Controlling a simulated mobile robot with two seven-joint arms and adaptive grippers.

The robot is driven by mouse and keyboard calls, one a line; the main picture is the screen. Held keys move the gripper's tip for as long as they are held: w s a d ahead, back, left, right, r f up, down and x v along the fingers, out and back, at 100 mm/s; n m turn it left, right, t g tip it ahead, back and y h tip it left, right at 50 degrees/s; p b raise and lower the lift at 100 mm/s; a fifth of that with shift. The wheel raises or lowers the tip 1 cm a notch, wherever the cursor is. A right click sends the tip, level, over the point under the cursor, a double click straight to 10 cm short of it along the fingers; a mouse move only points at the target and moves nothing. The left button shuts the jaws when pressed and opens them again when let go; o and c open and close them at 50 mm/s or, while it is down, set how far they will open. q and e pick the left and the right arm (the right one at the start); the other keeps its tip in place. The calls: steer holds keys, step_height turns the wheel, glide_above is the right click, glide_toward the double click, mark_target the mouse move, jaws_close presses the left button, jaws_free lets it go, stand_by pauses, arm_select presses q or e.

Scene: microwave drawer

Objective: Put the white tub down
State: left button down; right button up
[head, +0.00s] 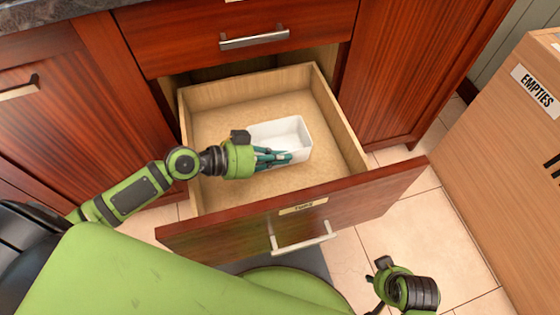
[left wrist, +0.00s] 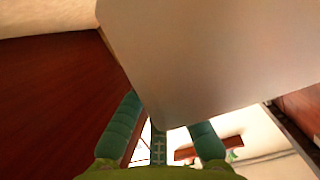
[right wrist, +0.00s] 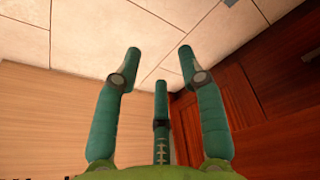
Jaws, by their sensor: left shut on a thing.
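The white tub (head: 292,131) is upright and open-topped, within the outline of the pulled-out drawer (head: 347,133). My left gripper (head: 272,157) reaches in from the left and is shut on the tub's near left side. I cannot tell whether the tub's base touches the drawer floor. In the left wrist view the tub (left wrist: 220,55) fills much of the picture as a pale grey surface, with teal fingers below it. My right gripper is out of the drawer, at the lower right; in the right wrist view its fingers (right wrist: 160,70) are spread and empty.
The drawer floor (head: 220,120) is bare around the tub. A closed drawer (head: 190,35) sits above, with cupboard doors (head: 70,120) at both sides. A tall wooden box (head: 500,150) labelled EMPTIES stands at the right on the tiled floor (head: 410,220).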

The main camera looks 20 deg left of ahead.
mark_target(279, 145)
arm_select(q)
steer(key=w, duration=0.1)
steer(key=w+f, duration=0.2)
steer(key=shift+w+a+b, duration=0.15)
steer(key=shift+a+b, duration=0.2)
steer(key=shift+b, duration=0.05)
step_height(279, 145, down, 4)
steer(key=shift+r+b, duration=0.1)
steer(key=shift+b, duration=0.55)
arm_select(e)
step_height(279, 145, up, 7)
steer(key=shift+s, duration=0.3)
steer(key=shift+d+f, duration=0.1)
arm_select(q)
steer(key=shift+f, duration=0.25)
steer(key=c, duration=1.4)
jaws_free()
arm_select(e)
steer(key=shift+w+a+r+t, duration=0.2)
steer(key=shift+w+r+t, duration=0.1)
steer(key=shift+w+t, duration=0.35)
